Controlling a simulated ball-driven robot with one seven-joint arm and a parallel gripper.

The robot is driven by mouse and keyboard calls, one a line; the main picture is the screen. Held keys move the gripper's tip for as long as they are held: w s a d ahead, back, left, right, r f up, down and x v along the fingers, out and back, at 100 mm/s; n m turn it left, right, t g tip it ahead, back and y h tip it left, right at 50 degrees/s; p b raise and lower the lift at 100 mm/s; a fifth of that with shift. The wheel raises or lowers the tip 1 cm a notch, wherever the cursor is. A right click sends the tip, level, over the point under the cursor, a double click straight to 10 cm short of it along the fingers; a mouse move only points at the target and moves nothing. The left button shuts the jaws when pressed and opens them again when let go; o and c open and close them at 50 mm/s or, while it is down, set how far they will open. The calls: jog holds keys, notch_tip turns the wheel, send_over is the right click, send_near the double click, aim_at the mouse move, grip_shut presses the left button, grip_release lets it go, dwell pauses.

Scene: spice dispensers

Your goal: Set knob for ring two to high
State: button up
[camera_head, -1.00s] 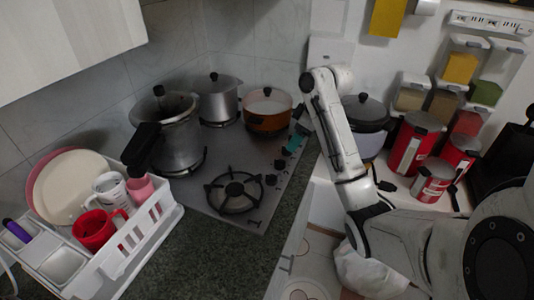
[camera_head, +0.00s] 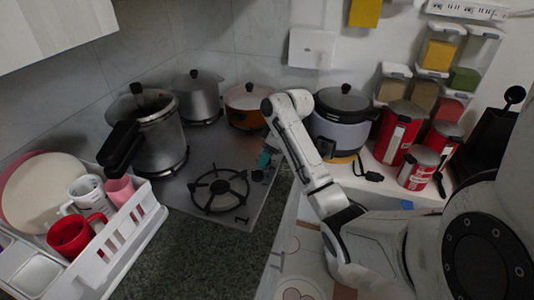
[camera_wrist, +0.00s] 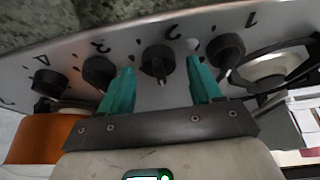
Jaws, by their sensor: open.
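The stove's control panel (camera_wrist: 215,25) shows in the wrist view with several black knobs beside printed numbers. The knob for ring two (camera_wrist: 158,60) is by the number 2, between my teal fingers. My gripper (camera_wrist: 160,66) is open, one finger on each side of this knob. I cannot tell whether either finger touches it. The knob for ring one (camera_wrist: 228,48) is close beyond the right finger, and the knob for ring three (camera_wrist: 98,70) is close to the left finger. In the head view my gripper (camera_head: 264,157) is at the stove's right edge.
An orange pot (camera_head: 246,118) and metal pots (camera_head: 199,100) stand on the stove. The front burner (camera_head: 219,192) is bare. A rice cooker (camera_head: 340,125) and red canisters (camera_head: 398,135) stand right of the arm. A white dish rack (camera_head: 130,245) is at front left.

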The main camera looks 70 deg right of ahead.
jog(key=shift+c, duration=0.4)
jog(key=c, duration=0.9)
jog(key=shift+r+m+p, duration=0.1)
jog(key=shift+m+p, duration=0.2)
jog(key=shift+p, duration=0.1)
jog(key=shift+a+r+m+h+p, duration=0.1)
jog(key=shift+m+h+p, duration=0.2)
jog(key=shift+m+p, duration=0.3)
jog(key=m+h+p, duration=0.1)
jog(key=m+p, duration=0.1)
jog(key=shift+a+p, duration=0.1)
jog(key=shift+p, duration=0.2)
jog(key=m+h+p, duration=0.1)
jog(key=m+p, duration=0.1)
jog(key=m, duration=0.1)
jog(key=shift+g, duration=0.4)
jog(key=shift+w+m+g+h+p, duration=0.1)
jog(key=shift+m+g+h+p, duration=0.25)
jog(key=shift+m+p, duration=0.8)
jog(key=shift+m+b, duration=0.3)
jog(key=shift+m, duration=0.25)
jog(key=shift+c, duration=0.2)
